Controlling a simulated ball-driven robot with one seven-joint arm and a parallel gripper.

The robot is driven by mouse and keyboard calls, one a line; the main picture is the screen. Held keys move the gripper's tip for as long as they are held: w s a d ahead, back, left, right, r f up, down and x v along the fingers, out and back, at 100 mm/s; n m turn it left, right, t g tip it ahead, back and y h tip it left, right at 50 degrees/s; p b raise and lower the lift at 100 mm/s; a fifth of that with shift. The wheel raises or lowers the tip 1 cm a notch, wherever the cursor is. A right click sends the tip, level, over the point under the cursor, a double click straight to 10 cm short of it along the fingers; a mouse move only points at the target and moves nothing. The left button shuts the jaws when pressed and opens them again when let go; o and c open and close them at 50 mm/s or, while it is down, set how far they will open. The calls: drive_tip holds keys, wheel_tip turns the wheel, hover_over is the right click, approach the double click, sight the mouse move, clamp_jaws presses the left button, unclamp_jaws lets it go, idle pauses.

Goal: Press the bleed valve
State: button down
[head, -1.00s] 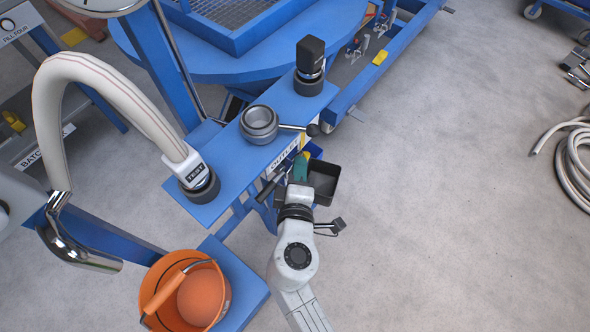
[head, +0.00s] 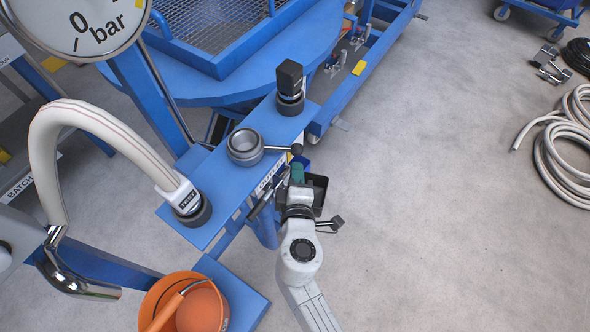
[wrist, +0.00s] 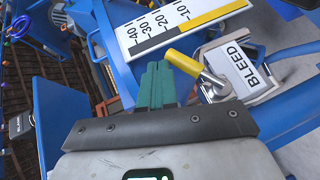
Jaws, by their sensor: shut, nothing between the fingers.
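The bleed valve shows in the wrist view as a yellow-sleeved lever (wrist: 195,66) on a metal stem. It sits beside a white BLEED label (wrist: 241,65) on a blue frame. My gripper (wrist: 157,72), with green fingers, is shut and empty. Its fingertips are just left of the lever's yellow end; I cannot tell whether they touch. In the head view my gripper (head: 297,170) is in front of the blue outlet bench (head: 228,185), by its label edge. The valve is mostly hidden there by the bench and my gripper.
A metal ring fitting with a black-knobbed handle (head: 245,146), a black-capped fitting (head: 290,85) and the white TEST hose (head: 110,125) stand on the bench. An orange bucket (head: 160,297) is lower left.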

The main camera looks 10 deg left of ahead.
drive_tip(key=shift+w+d+f+m+g+p, duration=0.2)
drive_tip(key=shift+w+f+m+g+p, duration=0.5)
drive_tip(key=shift+p, duration=1.05)
drive_tip(key=shift+w+d+f+m+g+p, duration=0.1)
drive_tip(key=shift+w+d+f+g+p, duration=0.3)
drive_tip(key=shift+g+p, duration=1)
drive_tip(key=shift+w+a+t+p, duration=0.15)
drive_tip(key=shift+a+t+p, duration=0.05)
drive_tip(key=shift+t+p, duration=0.1)
drive_tip(key=shift+r, duration=0.2)
